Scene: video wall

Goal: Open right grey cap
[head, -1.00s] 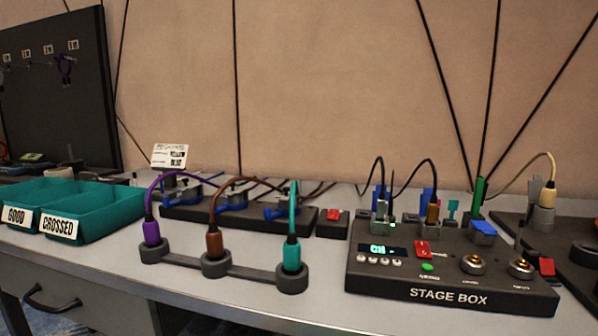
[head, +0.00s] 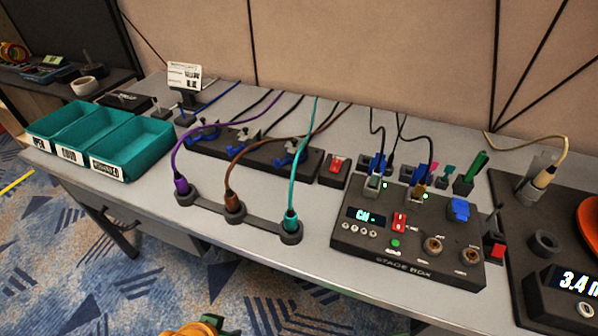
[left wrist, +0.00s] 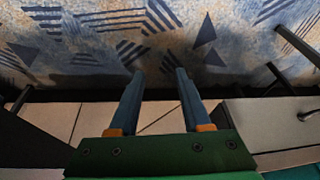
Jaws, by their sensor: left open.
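The black stage box (head: 355,237) sits on the right half of the table with a lit display, a red switch and two round metal-rimmed sockets, left (head: 433,245) and right (head: 471,257). Along its back edge are a grey connector housing (head: 373,186), a brownish plug (head: 420,191) and a blue piece (head: 458,209). I cannot tell which part is the right grey cap. My left gripper (head: 205,327) barely shows at the bottom edge, in front of and below the table, far from the box. In the left wrist view its blue fingers (left wrist: 160,75) are apart and empty above the floor.
Purple, brown and teal cables rise from a three-ring holder (head: 262,228) left of the box. Teal bins (head: 140,150) stand at the far left. A dark device with a beige cable (head: 545,178) is at the right. The table's front edge lies between gripper and box.

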